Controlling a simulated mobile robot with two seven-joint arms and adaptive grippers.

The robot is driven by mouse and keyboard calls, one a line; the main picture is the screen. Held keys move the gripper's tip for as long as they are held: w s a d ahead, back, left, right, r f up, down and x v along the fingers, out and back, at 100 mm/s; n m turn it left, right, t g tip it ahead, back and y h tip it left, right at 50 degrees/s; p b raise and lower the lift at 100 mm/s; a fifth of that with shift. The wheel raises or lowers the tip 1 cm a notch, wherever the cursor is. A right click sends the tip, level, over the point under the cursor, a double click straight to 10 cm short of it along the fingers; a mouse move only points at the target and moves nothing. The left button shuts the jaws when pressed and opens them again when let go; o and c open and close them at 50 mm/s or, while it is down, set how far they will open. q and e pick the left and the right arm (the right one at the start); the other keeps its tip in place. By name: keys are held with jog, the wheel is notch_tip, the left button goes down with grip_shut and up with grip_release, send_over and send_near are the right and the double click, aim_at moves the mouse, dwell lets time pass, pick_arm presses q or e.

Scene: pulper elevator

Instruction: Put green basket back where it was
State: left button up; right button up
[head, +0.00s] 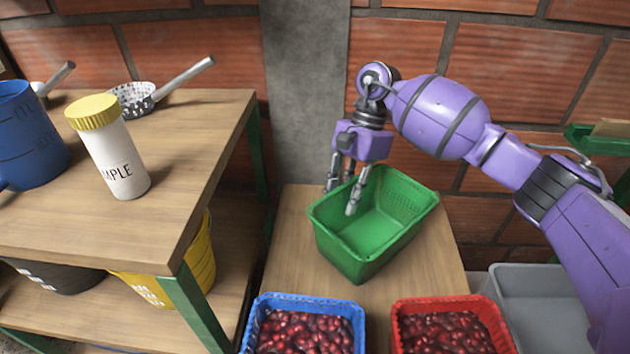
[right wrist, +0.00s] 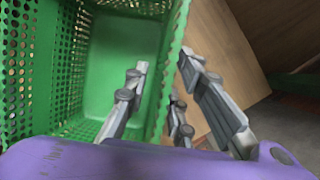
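The empty green basket (head: 372,262) appears to rest upright on the small wooden table, behind the blue and red baskets. My right gripper (head: 344,192) is at its left rear wall. In the right wrist view the gripper (right wrist: 165,78) straddles the perforated green wall of the basket (right wrist: 95,118). The fingers are apart, with a gap between the inner finger and the wall. My left gripper is not in view.
A blue basket (head: 248,335) and a red basket (head: 399,335) of dark red cherries stand at the table's front. A grey bin (head: 540,300) is at right. The left workbench (head: 190,130) holds a white sample jar (head: 120,160), blue jug (head: 30,140) and strainer (head: 135,100).

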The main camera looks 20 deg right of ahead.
jog(key=shift+r, duration=0.1)
jog(key=p+v, duration=0.2)
jog(key=v, duration=1)
